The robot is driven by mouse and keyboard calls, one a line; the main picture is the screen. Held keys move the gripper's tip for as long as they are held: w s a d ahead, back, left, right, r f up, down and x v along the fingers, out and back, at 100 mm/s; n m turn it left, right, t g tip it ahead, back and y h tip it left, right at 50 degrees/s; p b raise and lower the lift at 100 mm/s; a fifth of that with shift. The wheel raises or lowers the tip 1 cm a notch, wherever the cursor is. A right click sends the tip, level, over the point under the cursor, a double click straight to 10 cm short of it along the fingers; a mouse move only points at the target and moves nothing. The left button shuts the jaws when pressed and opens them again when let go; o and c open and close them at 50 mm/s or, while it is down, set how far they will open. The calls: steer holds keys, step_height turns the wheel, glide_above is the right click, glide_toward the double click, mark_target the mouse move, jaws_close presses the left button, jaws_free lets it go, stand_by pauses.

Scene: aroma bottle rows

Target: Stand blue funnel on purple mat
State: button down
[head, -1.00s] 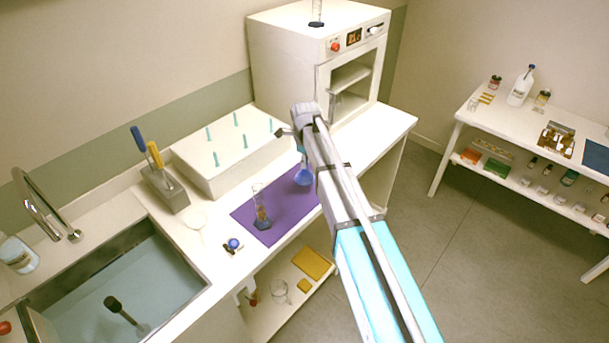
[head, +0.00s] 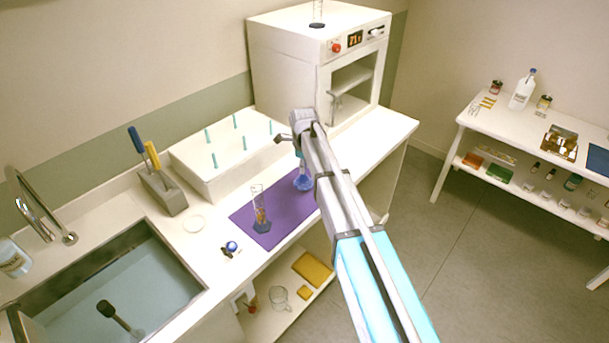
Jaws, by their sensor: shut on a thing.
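The blue funnel (head: 302,182) is in the head view, below the end of my arm, over the far right part of the purple mat (head: 279,211). My gripper (head: 299,157) is shut on the funnel's upper part; my own arm hides much of the fingers. The funnel looks upright, wide end down. I cannot tell whether its rim touches the mat.
A glass cylinder (head: 259,208) with brownish content stands on the mat's left part. A white peg rack (head: 222,172) stands behind, a white oven (head: 290,70) at the back right. A small blue-topped item (head: 232,246) lies left of the mat, by the sink (head: 120,290).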

steer(key=shift+f+b, duration=0.85)
steer(key=shift+f, duration=0.25)
steer(key=shift+f, duration=0.2)
steer(key=c, duration=0.6)
jaws_free()
steer(key=shift+r, duration=0.1)
steer(key=shift+c, duration=0.2)
steer(key=shift+r, duration=0.2)
step_height(320, 180, up, 12)
steer(key=p, duration=1.2)
steer(key=shift+s+d+f, duration=0.1)
